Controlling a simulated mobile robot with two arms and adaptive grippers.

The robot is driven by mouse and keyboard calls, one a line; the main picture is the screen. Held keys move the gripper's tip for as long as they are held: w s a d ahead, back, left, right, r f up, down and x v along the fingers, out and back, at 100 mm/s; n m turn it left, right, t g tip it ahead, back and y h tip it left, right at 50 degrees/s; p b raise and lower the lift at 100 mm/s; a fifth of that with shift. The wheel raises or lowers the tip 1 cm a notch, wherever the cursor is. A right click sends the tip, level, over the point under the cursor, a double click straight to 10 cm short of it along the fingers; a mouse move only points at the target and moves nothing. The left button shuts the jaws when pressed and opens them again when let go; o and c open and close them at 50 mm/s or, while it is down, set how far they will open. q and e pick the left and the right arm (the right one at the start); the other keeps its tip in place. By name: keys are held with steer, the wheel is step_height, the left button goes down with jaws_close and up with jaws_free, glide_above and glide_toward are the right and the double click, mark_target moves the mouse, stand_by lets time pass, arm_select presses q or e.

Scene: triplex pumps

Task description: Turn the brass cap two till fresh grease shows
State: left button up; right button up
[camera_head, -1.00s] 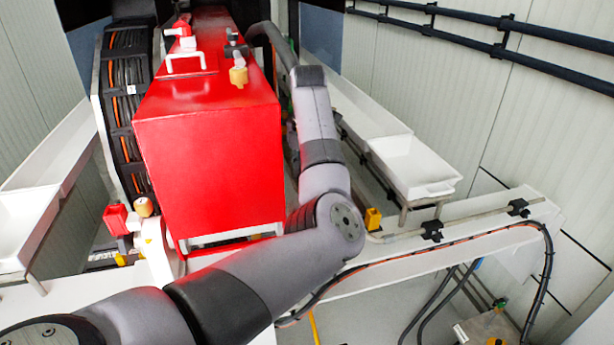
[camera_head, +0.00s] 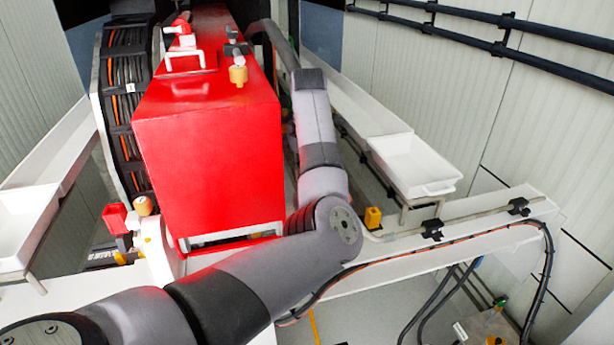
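A brass-coloured cap (camera_head: 238,75) sits on a white and dark fitting at the right edge of the red housing's top. Another brass-coloured cap (camera_head: 142,206) is at the lower left, beside a small red block. I cannot tell which of them is cap two, and no grease can be made out. My arm comes in from the lower left, bends at the elbow and reaches up along the right side of the red housing (camera_head: 210,160). Neither of my grippers can be seen.
A black cable reel (camera_head: 125,110) stands left of the housing. White trays (camera_head: 412,163) line the right side, with another white tray (camera_head: 25,225) at the far left. A white beam (camera_head: 470,240) with a cable runs across the right. Dark rails (camera_head: 480,35) cross the right wall.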

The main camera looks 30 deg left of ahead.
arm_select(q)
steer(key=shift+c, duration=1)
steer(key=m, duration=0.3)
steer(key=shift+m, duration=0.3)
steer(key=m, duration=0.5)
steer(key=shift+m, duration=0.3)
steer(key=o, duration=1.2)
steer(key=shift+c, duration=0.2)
